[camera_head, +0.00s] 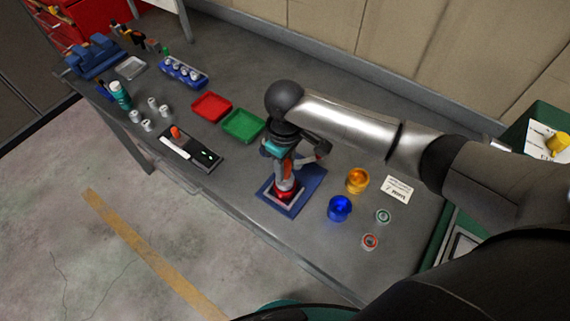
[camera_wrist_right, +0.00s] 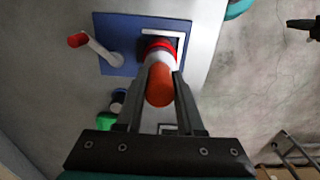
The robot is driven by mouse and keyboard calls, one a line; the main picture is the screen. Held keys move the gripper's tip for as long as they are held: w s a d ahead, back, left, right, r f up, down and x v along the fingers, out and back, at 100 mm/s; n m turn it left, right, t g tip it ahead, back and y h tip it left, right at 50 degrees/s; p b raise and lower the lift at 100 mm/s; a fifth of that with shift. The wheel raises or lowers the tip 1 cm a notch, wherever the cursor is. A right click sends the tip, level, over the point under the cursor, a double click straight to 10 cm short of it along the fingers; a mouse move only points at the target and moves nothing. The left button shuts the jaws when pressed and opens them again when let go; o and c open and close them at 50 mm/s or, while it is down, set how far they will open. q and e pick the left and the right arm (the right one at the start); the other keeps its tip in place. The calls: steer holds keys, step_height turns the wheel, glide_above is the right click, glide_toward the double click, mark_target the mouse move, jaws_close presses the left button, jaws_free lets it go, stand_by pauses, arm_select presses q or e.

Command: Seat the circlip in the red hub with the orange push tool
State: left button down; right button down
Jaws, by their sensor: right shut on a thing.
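My right gripper (camera_head: 286,168) is shut on the orange push tool (camera_wrist_right: 160,85). In the right wrist view its fingers (camera_wrist_right: 157,100) press on either side of the orange handle. The tool's pale lower part points down at the red hub (camera_wrist_right: 158,47) and appears to meet it. In the head view the red hub (camera_head: 285,196) sits in a pale square frame on a blue base plate (camera_head: 305,187), directly under the tool. The circlip cannot be made out; the tool and gripper cover the hub's middle. My left gripper is not in view.
A lever with a red grip (camera_wrist_right: 78,40) stands on the plate beside the hub. Yellow jar (camera_head: 357,181), blue jar (camera_head: 340,208), and two small ringed parts (camera_head: 383,216) lie right of the plate. Red tray (camera_head: 211,107), green tray (camera_head: 243,125) and black tray (camera_head: 207,160) lie left.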

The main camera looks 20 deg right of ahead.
steer(key=shift+s+f+p, duration=0.1)
steer(key=shift+p, duration=0.25)
stand_by(1.3)
step_height(320, 180, up, 5)
steer(key=p, duration=0.5)
steer(key=shift+p, duration=0.35)
steer(key=shift+r, duration=1.1)
